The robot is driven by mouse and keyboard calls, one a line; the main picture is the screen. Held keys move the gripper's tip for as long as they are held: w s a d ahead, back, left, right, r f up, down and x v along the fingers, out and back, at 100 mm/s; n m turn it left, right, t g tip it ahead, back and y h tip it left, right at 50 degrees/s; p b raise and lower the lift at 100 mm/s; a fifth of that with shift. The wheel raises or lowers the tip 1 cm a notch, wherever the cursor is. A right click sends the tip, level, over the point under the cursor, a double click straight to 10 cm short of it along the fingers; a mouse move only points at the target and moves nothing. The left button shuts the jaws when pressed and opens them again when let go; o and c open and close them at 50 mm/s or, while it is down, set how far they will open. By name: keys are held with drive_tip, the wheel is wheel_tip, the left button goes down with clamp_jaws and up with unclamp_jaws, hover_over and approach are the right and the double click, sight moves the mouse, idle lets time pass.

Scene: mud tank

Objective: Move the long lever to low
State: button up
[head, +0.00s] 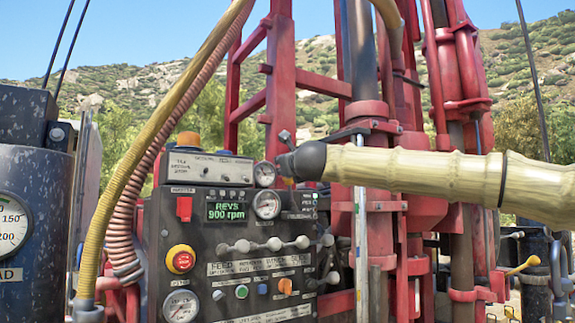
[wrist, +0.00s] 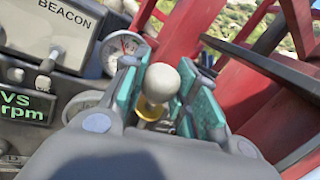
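The control panel (head: 250,225) carries gauges, switches and levers. In the wrist view a pale round lever knob (wrist: 162,80) sits between my fingers, with a yellow part (wrist: 149,109) just below it. My gripper (wrist: 163,92) has teal pads close on both sides of the knob. I cannot tell whether they touch it.
A row of short ball-ended levers (head: 272,244) runs across the panel below the green display (head: 226,210). A red emergency button (head: 181,259) is at the left. Red mast frames (head: 280,80) stand behind, and yellow and pink hoses (head: 150,150) hang at the left.

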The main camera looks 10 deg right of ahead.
drive_tip(key=o, duration=0.3)
drive_tip(key=shift+w+f, duration=0.1)
drive_tip(key=shift+f, duration=0.1)
drive_tip(key=shift+o, duration=0.7)
drive_tip(key=shift+w+a, duration=0.15)
drive_tip(key=shift+w, duration=0.05)
drive_tip(key=shift+s+r, duration=0.1)
drive_tip(key=shift+s, duration=0.25)
drive_tip(key=s+f, duration=0.1)
drive_tip(key=s, duration=1)
drive_tip(key=shift+s+d+f, duration=0.2)
drive_tip(key=shift+d+f, duration=0.15)
drive_tip(key=shift+d, duration=0.1)
